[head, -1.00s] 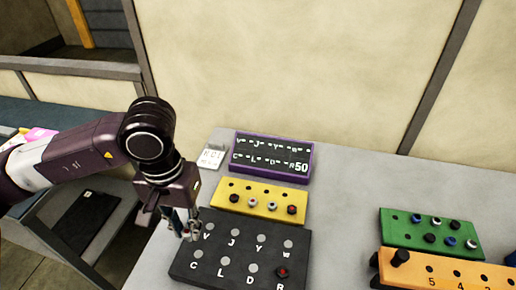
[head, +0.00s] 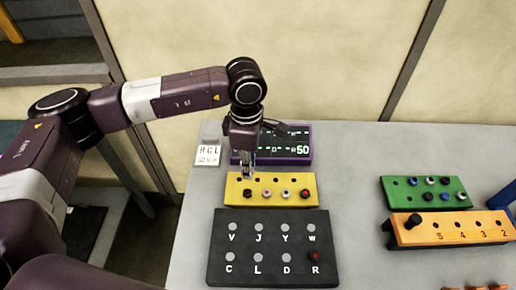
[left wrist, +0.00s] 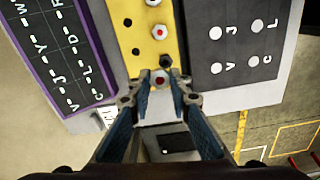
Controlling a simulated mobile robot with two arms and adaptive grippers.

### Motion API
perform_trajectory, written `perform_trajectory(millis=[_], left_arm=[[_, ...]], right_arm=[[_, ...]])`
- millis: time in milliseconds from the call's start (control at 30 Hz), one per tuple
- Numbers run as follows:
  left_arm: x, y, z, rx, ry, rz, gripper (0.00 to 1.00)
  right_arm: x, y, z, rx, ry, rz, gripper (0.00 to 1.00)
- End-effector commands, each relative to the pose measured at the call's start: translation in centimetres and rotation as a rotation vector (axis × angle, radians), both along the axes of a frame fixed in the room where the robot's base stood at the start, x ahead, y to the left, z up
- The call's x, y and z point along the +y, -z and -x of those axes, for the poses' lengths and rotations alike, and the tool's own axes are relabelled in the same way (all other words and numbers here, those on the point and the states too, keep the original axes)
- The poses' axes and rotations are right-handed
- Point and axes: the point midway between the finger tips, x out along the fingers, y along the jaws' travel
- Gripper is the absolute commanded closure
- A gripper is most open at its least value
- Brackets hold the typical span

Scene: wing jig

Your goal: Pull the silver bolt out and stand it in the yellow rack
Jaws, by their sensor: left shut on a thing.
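My left gripper (head: 247,172) is shut on a silver bolt (left wrist: 160,78) with a red mark on its end, seen between the fingertips in the left wrist view. The fingertips are over the left end of the yellow rack (head: 228,197). I cannot tell whether the bolt's lower end is in a hole. The rack's front row holds a black bolt, two silver bolts and a black-and-red bolt (head: 304,193). Its back row shows open holes. In front lies the dark lettered block (head: 270,244), with a red-topped bolt (head: 315,256) at R. My right gripper is out of view.
A green rack (head: 397,196) with several bolts and an orange numbered rack (head: 455,236) are on the right. The table between is clear.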

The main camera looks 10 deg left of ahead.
Motion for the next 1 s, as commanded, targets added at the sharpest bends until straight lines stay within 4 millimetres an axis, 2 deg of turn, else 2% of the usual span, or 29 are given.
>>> perform_trajectory(millis=[33, 200, 400, 667, 1000], left_arm=[[-0.3, -0.3, -0.9, -0.001, -0.101, -0.001, 1.00], [-1.0, 0.3, -3.2, -0.003, -0.426, -0.001, 1.00], [-1.3, 0.7, -4.7, -0.003, -0.641, -0.001, 1.00], [-1.3, 1.6, -5.0, -0.003, -0.686, 0.000, 1.00], [-1.3, 5.0, -4.9, -0.001, -0.683, -0.001, 1.00]], right_arm=[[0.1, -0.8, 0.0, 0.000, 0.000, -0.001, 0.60], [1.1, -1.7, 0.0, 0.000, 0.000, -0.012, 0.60], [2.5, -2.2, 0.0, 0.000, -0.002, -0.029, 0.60], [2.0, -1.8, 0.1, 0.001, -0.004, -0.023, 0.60], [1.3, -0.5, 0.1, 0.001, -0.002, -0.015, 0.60]])
